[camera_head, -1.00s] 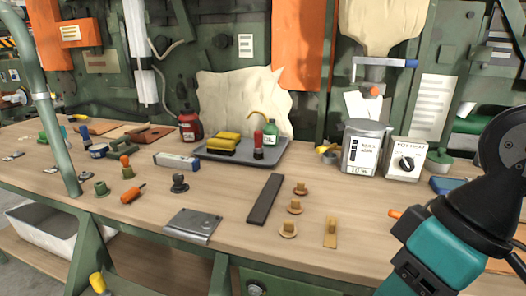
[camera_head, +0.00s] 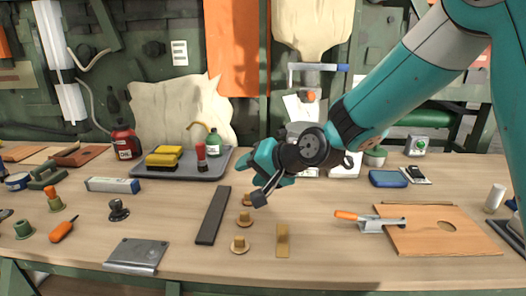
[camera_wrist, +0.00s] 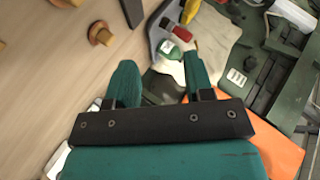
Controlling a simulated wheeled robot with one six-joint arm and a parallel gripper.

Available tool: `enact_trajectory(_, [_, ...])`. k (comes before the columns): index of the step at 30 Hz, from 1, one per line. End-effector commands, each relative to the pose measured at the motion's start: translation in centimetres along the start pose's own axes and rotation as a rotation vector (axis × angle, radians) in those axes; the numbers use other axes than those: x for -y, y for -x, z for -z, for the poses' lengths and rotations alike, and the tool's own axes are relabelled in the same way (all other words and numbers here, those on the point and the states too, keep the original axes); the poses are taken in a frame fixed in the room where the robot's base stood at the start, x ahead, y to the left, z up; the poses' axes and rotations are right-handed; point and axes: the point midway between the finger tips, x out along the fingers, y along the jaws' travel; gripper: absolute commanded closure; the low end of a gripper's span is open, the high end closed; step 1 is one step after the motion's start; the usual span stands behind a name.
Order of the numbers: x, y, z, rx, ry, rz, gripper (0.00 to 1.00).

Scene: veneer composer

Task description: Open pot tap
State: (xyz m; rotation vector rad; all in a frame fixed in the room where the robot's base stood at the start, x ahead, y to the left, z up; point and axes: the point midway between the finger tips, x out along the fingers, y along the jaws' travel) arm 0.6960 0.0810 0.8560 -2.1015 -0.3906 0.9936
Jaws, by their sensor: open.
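A grey pot (camera_head: 296,129) stands at the back of the bench, mostly hidden behind my gripper in the head view. Its tap cannot be made out now. My gripper (camera_head: 266,173) hangs in front of it, above the bench. In the wrist view my gripper (camera_wrist: 160,77) is open, its two teal fingers apart with nothing held between them. A green bottle (camera_wrist: 170,51) shows beyond the fingers.
A tray (camera_head: 218,168) with sponges and bottles sits left of my gripper. A dark bar (camera_head: 213,216) and tan knobs (camera_head: 240,244) lie below it. A white box (camera_head: 345,164) is partly hidden at right. A wooden board (camera_head: 450,229) lies front right.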

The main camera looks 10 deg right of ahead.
Motion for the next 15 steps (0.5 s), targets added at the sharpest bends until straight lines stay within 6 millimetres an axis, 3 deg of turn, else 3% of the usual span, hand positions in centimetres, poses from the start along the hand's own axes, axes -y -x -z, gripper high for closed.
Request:
enact_trajectory(1, [-1.4,-2.3,2.7,-0.094,-0.109,0.040,0.52])
enact_trajectory(3, [-3.1,-4.7,5.9,-0.227,-0.246,0.116,0.52])
enact_trajectory(6, [-5.9,-6.7,9.3,-0.384,-0.404,0.225,0.52])
enact_trajectory(10, [-8.9,-7.8,11.7,-0.520,-0.537,0.338,0.52])
enact_trajectory(15, [-10.5,-8.2,13.1,-0.596,-0.603,0.412,0.52])
